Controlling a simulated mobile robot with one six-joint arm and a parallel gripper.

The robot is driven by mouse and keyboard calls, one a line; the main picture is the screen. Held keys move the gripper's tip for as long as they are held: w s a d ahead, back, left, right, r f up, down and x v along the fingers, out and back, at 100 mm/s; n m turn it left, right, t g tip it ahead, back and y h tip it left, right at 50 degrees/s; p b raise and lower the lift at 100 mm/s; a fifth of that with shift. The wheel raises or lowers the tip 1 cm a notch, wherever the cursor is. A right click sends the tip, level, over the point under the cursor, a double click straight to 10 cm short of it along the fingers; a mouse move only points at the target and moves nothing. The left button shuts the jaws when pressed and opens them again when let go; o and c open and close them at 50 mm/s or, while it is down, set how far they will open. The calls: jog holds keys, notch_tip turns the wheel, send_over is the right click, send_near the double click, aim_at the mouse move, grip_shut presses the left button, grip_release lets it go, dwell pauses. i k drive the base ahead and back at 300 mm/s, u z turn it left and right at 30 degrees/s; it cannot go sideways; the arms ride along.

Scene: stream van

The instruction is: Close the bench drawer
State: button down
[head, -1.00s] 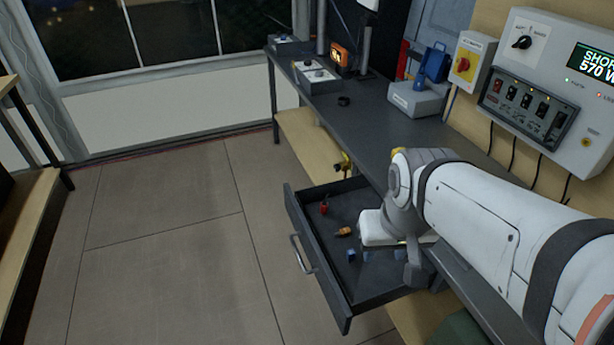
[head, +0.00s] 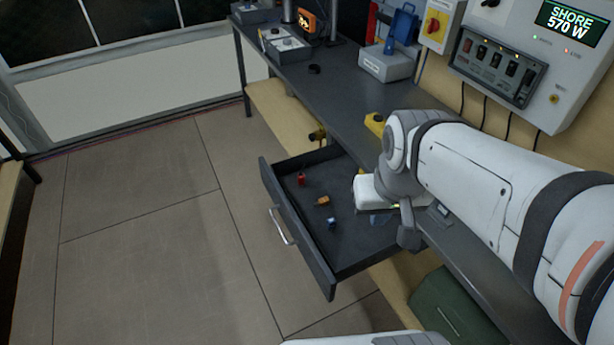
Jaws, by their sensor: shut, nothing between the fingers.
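The bench drawer (head: 300,246) is dark grey and stands pulled out from under the bench. Its silver handle (head: 280,227) is on the front panel, facing the open floor. Inside lie a small red item (head: 302,179), an orange item (head: 323,201) and a blue item (head: 332,223). My gripper (head: 381,208) is over the rear right part of the drawer, near the bench edge, away from the handle. It is shut and empty, its fingertips mostly hidden by the wrist. Whether it touches the drawer cannot be told.
The dark bench top (head: 335,95) carries a grey box with a blue part (head: 388,62) and other devices. A switch panel (head: 495,65) is on the wall at the right. A green container (head: 450,305) sits low beside the drawer. The floor (head: 150,250) left of the drawer is clear.

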aim_at(354, 246)
jog(key=z, duration=0.2)
jog(key=k, duration=1.45)
jog(key=u, duration=0.8)
jog(key=i, duration=1)
jog(key=u, duration=0.1)
